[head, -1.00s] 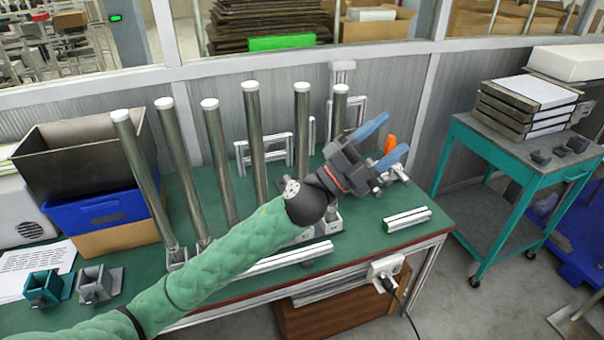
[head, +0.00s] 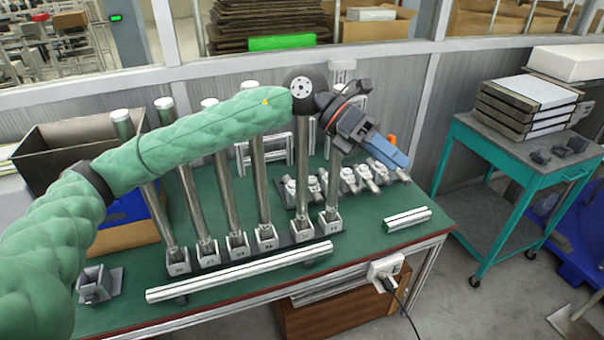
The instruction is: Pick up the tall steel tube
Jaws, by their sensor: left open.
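Several tall steel tubes stand upright in a row of numbered sockets on the green table. The leftmost tube (head: 158,215) has a white cap; my green left arm hides the upper middle of several tubes. My left gripper (head: 388,153) is open, with blue fingers pointing down and right. It is in front of and to the right of the rightmost tube's upper part, and holds nothing. My right gripper is not in view.
A pale rail (head: 240,272) lies along the table's front, and a short metal bar (head: 407,219) lies to the right. Small metal fittings (head: 350,180) lie behind the sockets. A blue bin (head: 120,209) is at the left; a teal cart (head: 520,165) stands at the right.

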